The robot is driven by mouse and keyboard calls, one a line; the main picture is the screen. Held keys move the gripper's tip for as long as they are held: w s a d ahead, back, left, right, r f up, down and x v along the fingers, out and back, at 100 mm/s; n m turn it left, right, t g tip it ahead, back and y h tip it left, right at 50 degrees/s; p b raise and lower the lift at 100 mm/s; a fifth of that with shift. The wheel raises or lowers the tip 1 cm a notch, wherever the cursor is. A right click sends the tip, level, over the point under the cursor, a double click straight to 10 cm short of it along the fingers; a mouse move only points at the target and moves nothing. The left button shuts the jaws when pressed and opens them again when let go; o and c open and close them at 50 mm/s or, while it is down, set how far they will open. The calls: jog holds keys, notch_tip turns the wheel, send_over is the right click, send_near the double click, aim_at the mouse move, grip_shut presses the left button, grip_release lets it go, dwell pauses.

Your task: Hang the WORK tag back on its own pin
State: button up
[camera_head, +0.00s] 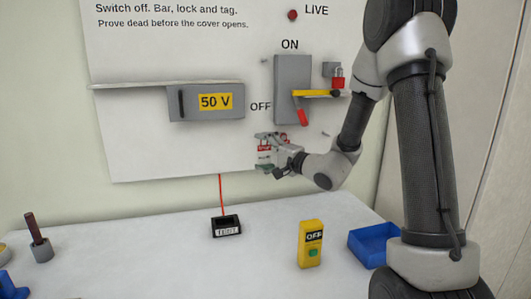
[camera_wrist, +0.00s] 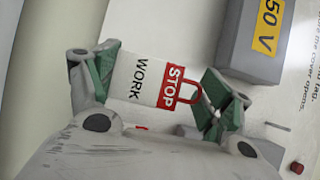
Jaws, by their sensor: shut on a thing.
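The WORK tag (camera_wrist: 145,78) is a white card with a red STOP band and a red loop at one end. My gripper (camera_wrist: 165,82) is shut on it, the green-padded fingers on either side of the card. In the head view my gripper (camera_head: 267,152) is in front of the white board's lower part, below the OFF label, and the tag is small there. Small pins stick out of the board: one (camera_head: 326,134) below right of the switch box and one (camera_head: 264,61) at its upper left. I cannot tell which is the tag's own.
The grey switch box (camera_head: 285,78) has a red handle, a yellow bar (camera_head: 317,93) and a red padlock (camera_head: 338,83). A 50 V box (camera_head: 207,102) is on the left. A yellow tester (camera_head: 311,244), blue tray (camera_head: 366,246) and black TEST block (camera_head: 226,226) are on the table.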

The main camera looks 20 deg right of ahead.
aim_at(252, 144)
jog(key=shift+w+f, duration=0.2)
jog(key=shift+w, duration=1.6)
jog(key=shift+w+f, duration=0.2)
jog(key=shift+w, duration=1.55)
jog(key=o, duration=0.7)
